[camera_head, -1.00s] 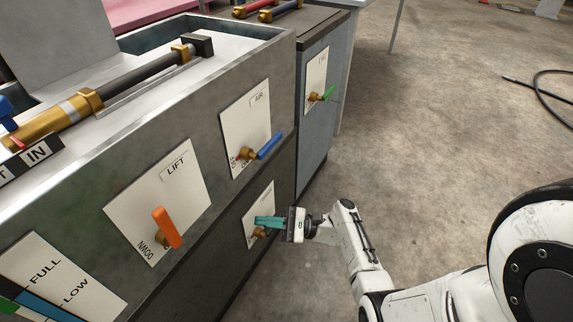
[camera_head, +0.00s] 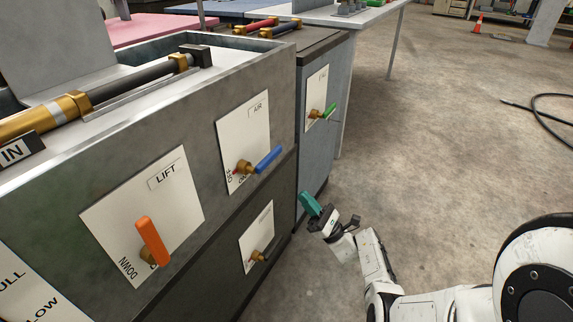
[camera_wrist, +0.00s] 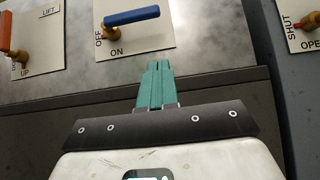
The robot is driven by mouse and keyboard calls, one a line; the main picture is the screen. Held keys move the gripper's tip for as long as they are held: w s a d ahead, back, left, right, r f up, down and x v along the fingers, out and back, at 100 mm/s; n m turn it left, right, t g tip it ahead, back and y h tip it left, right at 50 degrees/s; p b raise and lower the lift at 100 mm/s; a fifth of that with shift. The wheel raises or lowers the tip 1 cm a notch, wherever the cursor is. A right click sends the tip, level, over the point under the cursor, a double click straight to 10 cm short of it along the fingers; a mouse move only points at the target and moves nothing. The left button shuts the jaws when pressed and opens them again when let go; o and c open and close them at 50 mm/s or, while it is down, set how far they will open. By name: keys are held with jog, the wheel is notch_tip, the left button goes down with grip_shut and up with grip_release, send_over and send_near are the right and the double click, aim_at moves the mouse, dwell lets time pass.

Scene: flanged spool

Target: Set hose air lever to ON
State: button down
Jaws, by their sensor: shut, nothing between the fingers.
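The blue lever (camera_head: 269,159) sits on a white plate marked AIR (camera_head: 240,126) on the grey cabinet front. Its handle runs right from a brass pivot. The wrist view shows the blue lever (camera_wrist: 132,15) nearly level, with OFF left of the pivot and ON below. A lower plate (camera_head: 255,228) carries a small brass lever (camera_head: 257,256); its label is too small to read, so I cannot tell whether it is the hose air one. My gripper (camera_head: 307,197), with teal fingers, is shut and empty, right of that plate and apart from the levers. Its fingertips (camera_wrist: 158,66) point toward the cabinet front.
An orange lever (camera_head: 152,242) stands on the LIFT plate (camera_head: 165,192) at left. A green lever (camera_head: 329,110) is on the neighbouring cabinet. A black hose (camera_head: 545,115) lies on the floor at right.

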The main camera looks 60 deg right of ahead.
jog(key=s+r+p+x, duration=0.1)
jog(key=s+r+x, duration=0.1)
jog(key=x, duration=1)
jog(key=shift+p, duration=0.4)
jog(key=shift+w+r+n, duration=0.1)
jog(key=shift+n, duration=0.2)
